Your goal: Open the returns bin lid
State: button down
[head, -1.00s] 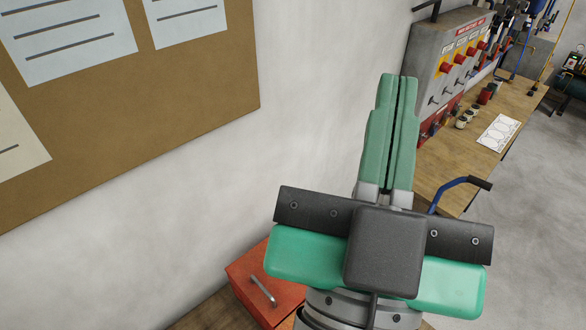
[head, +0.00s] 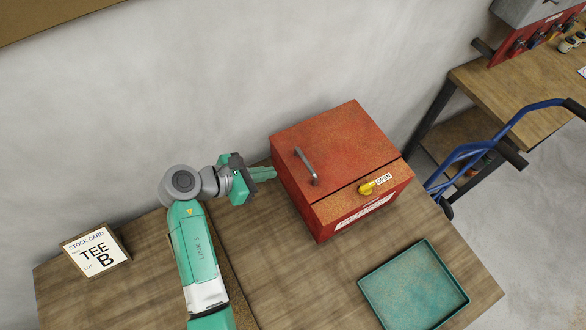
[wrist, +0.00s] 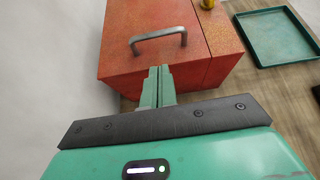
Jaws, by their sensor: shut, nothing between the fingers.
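The returns bin (head: 300,195) is a rusty red box on the wooden bench, against the wall in the head view. Its lid (head: 345,140) is down and has a grey bar handle (head: 307,166). A yellow latch knob (head: 368,188) sits on the front strip beside an OPEN label. My gripper (head: 272,172) is shut and empty, close to the bin's left side, with its fingers pointing at it. In the wrist view the fingertips (wrist: 159,70) lie just short of the handle (wrist: 158,39) in the picture; whether they touch the bin I cannot tell. The knob shows partly (wrist: 207,4).
A teal tray (head: 366,287) lies on the bench in front of the bin. A stock card reading TEE B (head: 97,250) stands at the left. A blue hand truck (head: 500,137) stands right of the bench, near another workbench (head: 505,85). The bench between card and bin holds my arm.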

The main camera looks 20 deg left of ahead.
aim_at(297, 173)
jog(key=x, duration=1)
jog(key=shift+w+b, duration=0.1)
jog(key=shift+b, duration=0.2)
jog(key=shift+r, duration=0.1)
